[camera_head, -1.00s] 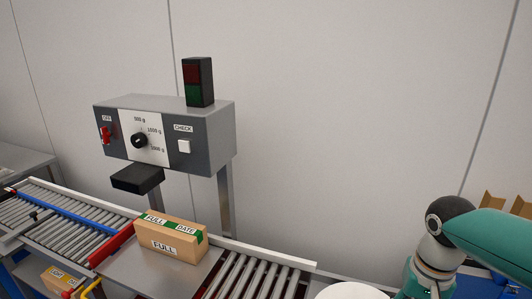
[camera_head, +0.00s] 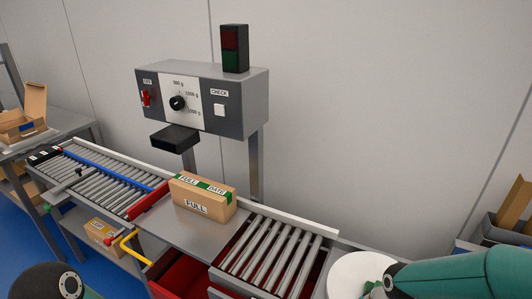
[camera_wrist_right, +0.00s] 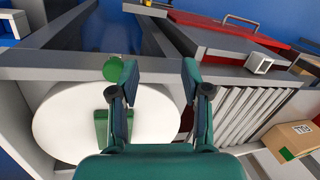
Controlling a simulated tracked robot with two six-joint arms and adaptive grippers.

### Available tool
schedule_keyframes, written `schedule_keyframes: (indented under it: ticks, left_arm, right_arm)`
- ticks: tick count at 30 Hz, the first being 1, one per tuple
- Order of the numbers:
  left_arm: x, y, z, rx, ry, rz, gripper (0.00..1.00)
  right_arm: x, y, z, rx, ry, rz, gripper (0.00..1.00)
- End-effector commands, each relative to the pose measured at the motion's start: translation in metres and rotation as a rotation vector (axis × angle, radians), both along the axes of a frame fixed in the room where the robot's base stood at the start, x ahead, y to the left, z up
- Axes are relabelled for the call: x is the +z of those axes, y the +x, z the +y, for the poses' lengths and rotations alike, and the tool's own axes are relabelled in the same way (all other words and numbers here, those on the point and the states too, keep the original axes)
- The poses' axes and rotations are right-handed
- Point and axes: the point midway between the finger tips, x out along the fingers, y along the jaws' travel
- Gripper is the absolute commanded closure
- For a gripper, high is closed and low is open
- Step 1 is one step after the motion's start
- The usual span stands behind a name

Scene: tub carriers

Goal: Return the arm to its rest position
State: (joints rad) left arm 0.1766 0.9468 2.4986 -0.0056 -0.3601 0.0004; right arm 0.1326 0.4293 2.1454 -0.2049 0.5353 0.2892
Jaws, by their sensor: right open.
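My right gripper (camera_wrist_right: 160,82) is open and empty in the right wrist view, its two dark fingers apart. In the head view my right arm (camera_head: 455,274) reaches in from the right over the edge of a white round plate (camera_head: 345,277), and the gripper itself is not clear there. The plate also shows in the right wrist view (camera_wrist_right: 62,125), with a green knobbed object (camera_wrist_right: 112,70) beside the left finger; I cannot tell whether they touch. Part of my left arm (camera_head: 52,284) shows at the bottom left of the head view; its gripper is out of view.
A carton marked FULL (camera_head: 203,197) sits on the metal plate between roller tracks, below a grey control box (camera_head: 202,99) with a dial and an unlit-looking lamp tower (camera_head: 234,48). A yellow handle (camera_head: 130,247) and a red bin (camera_head: 180,276) are in front. Shelving stands far left.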

Motion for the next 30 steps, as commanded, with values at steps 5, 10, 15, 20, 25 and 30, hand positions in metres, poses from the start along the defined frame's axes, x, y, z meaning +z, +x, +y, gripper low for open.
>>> schedule_keyframes:
  ticks: [5, 10, 15, 20, 25, 30]
  left_arm:
    - [0.000, 0.000, 0.000, 0.000, 0.000, 0.000, 0.60]
    - [0.000, 0.000, 0.000, 0.000, 0.000, 0.000, 0.60]
    - [-0.010, 0.000, 0.000, -0.001, 0.000, -0.001, 0.60]
    - [-0.043, 0.000, 0.000, 0.000, 0.000, 0.001, 0.60]
    - [-0.060, 0.000, 0.000, 0.000, 0.000, 0.000, 0.60]
    - [-0.059, 0.000, 0.000, 0.000, 0.000, 0.000, 0.60]
  right_arm:
    - [-0.093, -0.042, 0.053, 0.048, 0.090, -0.004, 0.53]
    - [-0.141, -0.082, 0.078, 0.059, 0.110, -0.023, 0.53]
    - [-0.177, -0.114, 0.090, 0.068, 0.098, -0.042, 0.53]
    - [-0.208, -0.110, 0.089, 0.067, 0.097, -0.049, 0.53]
    - [-0.224, -0.109, 0.089, 0.065, 0.097, -0.049, 0.53]
    - [-0.223, -0.109, 0.089, 0.065, 0.097, -0.050, 0.53]
